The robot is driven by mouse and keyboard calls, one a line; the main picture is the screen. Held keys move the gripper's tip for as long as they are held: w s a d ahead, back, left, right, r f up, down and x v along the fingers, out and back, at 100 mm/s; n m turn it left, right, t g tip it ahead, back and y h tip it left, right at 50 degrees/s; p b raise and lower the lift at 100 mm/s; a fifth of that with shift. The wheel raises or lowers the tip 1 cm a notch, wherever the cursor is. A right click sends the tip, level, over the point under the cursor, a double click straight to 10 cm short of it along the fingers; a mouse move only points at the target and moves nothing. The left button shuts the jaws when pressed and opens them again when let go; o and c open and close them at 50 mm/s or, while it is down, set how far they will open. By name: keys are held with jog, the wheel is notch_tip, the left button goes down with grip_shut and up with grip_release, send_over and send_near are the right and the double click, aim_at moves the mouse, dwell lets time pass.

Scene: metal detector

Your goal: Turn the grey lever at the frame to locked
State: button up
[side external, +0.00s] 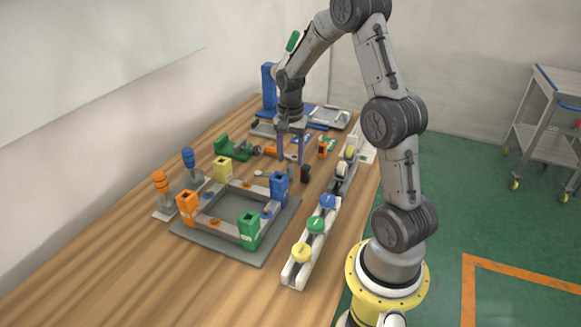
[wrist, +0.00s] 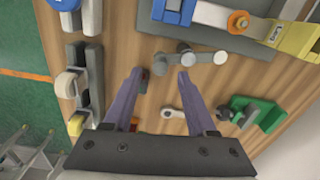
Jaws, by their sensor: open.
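The grey lever (wrist: 188,58) lies low on the table in the wrist view, just outside the frame (wrist: 240,22). It has rounded ends and a round hub; I cannot tell whether it stands at locked. In the side external view it is small, between the frame's yellow corner (side external: 222,168) and blue corner (side external: 279,187), at about this grey piece (side external: 262,173). My gripper (side external: 290,163) is open and empty above the table behind the blue corner. In the wrist view its fingertips (wrist: 160,74) are apart, with the lever just beyond them.
A dark red-and-black block (side external: 306,174) stands close to my fingers. A green holder (side external: 234,148) is at the left and a grey ring-ended part (wrist: 172,113) lies near the fingers. A rail with coloured knobs (side external: 315,225) runs along the right edge.

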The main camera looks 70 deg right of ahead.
aim_at(290, 166)
jog(key=shift+f, duration=2.1)
grip_shut()
